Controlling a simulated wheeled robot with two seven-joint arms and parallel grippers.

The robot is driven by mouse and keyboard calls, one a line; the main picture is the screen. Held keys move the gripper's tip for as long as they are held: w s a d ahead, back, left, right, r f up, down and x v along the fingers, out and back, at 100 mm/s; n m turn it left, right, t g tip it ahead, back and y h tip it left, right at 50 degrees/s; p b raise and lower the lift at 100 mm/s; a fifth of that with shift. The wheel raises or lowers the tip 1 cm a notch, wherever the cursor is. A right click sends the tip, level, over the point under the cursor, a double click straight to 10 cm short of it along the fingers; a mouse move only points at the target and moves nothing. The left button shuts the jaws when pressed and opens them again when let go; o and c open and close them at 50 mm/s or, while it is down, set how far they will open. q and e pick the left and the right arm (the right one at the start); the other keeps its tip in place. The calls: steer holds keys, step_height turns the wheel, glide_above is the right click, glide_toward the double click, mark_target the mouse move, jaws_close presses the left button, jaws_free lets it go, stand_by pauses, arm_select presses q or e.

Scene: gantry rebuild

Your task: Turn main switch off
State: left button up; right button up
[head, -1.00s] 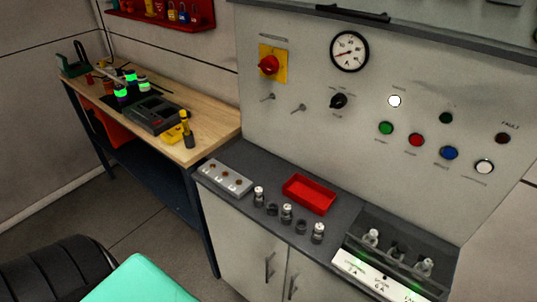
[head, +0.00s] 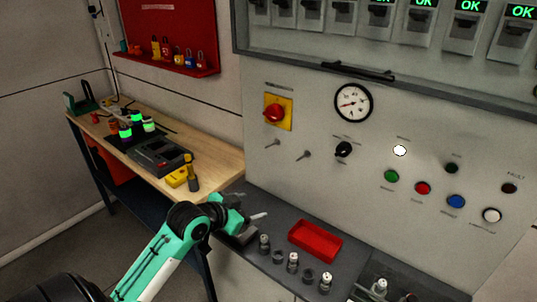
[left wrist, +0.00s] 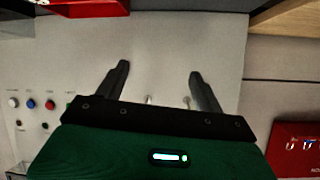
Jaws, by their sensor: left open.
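The main switch is a red rotary knob (head: 275,113) on a yellow plate (head: 287,104), high on the left part of the grey panel in the head view. My left gripper (head: 262,216) is low in front of the panel, above the counter's left end, below and apart from the switch. In the left wrist view its two dark fingers (left wrist: 158,78) are spread wide with nothing between them. The switch cannot be seen there; the gripper body hides part of the panel. My right gripper is out of view.
Two small metal pegs (head: 272,144) stick out below the switch. A black knob (head: 343,149), a gauge (head: 353,103) and several buttons sit to the right. A red tray (head: 315,241) and small parts lie on the counter. A wooden workbench (head: 226,164) stands left.

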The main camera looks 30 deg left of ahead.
mark_target(269, 116)
arm_select(q)
steer(key=w+a+r+t, duration=0.2)
steer(key=a+r+t, duration=0.15)
steer(key=r, duration=0.55)
steer(key=w+a+r+t, duration=0.2)
steer(key=a+r, duration=0.2)
steer(key=r, duration=0.6)
steer(key=shift+m+h, duration=0.3)
steer(key=shift+h, duration=0.1)
steer(key=w+p, duration=0.1)
steer(key=w, duration=0.3)
steer(key=w+d+p, duration=0.1)
steer(key=w+p, duration=0.1)
steer(key=w, duration=0.2)
steer(key=w+d+p, duration=0.1)
steer(key=w+p, duration=0.1)
steer(key=w, duration=0.3)
steer(key=shift+d+f, duration=0.1)
steer(key=shift+f, duration=0.1)
steer(key=shift+w+f, duration=0.1)
steer(key=shift+w, duration=0.2)
steer(key=shift+d, duration=0.1)
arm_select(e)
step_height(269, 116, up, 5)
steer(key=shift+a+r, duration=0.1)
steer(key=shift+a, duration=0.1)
arm_select(q)
steer(key=c, duration=0.9)
